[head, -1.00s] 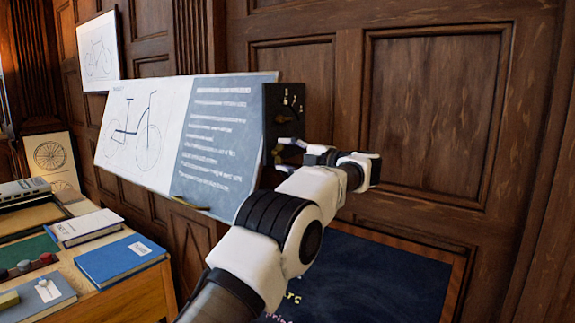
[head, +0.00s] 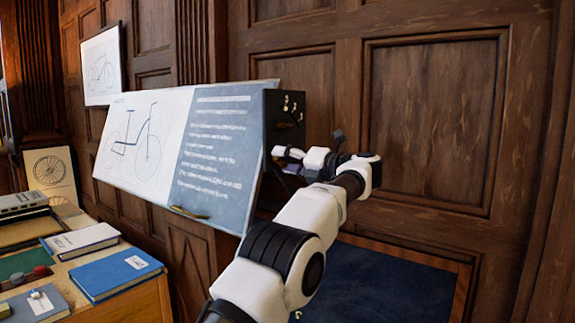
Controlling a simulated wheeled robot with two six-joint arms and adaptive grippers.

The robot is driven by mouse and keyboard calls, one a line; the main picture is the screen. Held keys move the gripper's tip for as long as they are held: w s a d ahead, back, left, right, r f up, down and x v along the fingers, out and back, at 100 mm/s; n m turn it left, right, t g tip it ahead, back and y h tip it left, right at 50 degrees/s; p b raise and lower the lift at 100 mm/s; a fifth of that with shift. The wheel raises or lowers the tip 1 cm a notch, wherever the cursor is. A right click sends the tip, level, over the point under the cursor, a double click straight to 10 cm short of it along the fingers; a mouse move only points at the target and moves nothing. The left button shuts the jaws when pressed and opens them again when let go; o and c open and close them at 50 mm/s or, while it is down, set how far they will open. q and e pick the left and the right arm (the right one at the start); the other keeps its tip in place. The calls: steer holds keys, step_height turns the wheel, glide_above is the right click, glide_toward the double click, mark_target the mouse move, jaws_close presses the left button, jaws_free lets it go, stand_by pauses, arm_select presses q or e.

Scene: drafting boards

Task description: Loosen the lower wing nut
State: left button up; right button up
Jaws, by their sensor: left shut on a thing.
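A tilted drafting board (head: 148,180) stands against the wall, showing a bicycle drawing on white and lines of text on blue-grey. A dark side plate (head: 294,130) at its right end carries small brass-coloured fittings (head: 291,104) near its top. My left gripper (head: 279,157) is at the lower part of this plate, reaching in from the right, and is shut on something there. The lower wing nut cannot be made out; the fingers and wrist cover that spot. My right gripper does not show.
A wooden desk (head: 140,306) at the lower left holds a blue book (head: 115,273), a white book (head: 82,241) and other items. A dark blue panel with a wooden frame (head: 390,285) is low behind my arm. Wood-panelled wall closes the back.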

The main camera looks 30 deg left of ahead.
arm_select(q)
steer(key=shift+f+n, duration=0.25)
steer(key=shift+n, duration=0.35)
steer(key=o, duration=1.2)
steer(key=shift+a, duration=0.1)
steer(key=shift+c, duration=0.2)
steer(key=shift+r, duration=0.1)
steer(key=s+d, duration=0.1)
steer(key=d, duration=1.1)
